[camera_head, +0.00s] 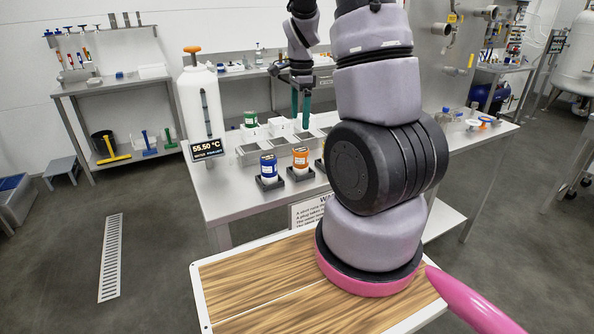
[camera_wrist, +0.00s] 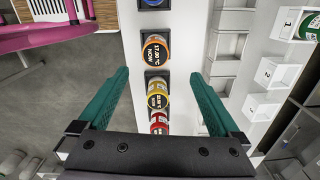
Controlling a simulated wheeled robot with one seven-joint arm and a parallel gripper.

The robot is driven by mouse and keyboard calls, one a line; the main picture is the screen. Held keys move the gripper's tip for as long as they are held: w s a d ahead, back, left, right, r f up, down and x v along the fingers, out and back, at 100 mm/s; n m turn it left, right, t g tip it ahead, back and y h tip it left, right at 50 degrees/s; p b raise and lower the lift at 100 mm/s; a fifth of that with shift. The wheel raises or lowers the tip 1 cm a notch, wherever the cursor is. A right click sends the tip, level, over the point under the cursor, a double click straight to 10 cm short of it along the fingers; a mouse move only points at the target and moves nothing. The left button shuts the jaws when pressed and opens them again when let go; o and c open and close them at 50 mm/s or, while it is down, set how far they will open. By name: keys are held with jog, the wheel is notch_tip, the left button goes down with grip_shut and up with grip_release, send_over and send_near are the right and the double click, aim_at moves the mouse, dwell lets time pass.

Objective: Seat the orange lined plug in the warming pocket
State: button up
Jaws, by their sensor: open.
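The orange lined plug (camera_head: 300,159) stands upright in a black square holder on the steel bench. It also shows in the wrist view (camera_wrist: 155,50), with a dark label reading about 17.00 °C. My gripper (camera_head: 300,121) is above the bench, open and empty, its green fingers pointing down. In the wrist view my gripper (camera_wrist: 160,75) has its fingertips on either side of the plug row, with the orange plug a little beyond them. A row of grey open pockets (camera_head: 277,146) lies behind the plugs; it is right of them in the wrist view (camera_wrist: 229,46). I cannot tell which is the warming pocket.
A blue plug (camera_head: 268,168) stands left of the orange one. Yellow (camera_wrist: 157,92) and red (camera_wrist: 158,122) plugs share its row. A green plug (camera_head: 250,118) sits in numbered white blocks behind the pockets. A white tank (camera_head: 199,103) with a 55.50 °C display (camera_head: 207,148) stands left.

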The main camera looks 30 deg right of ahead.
send_over(301, 149)
notch_tip(301, 149, down, 6)
jog(key=shift+w+r, duration=0.1)
jog(key=shift+f, duration=3.05)
grip_shut()
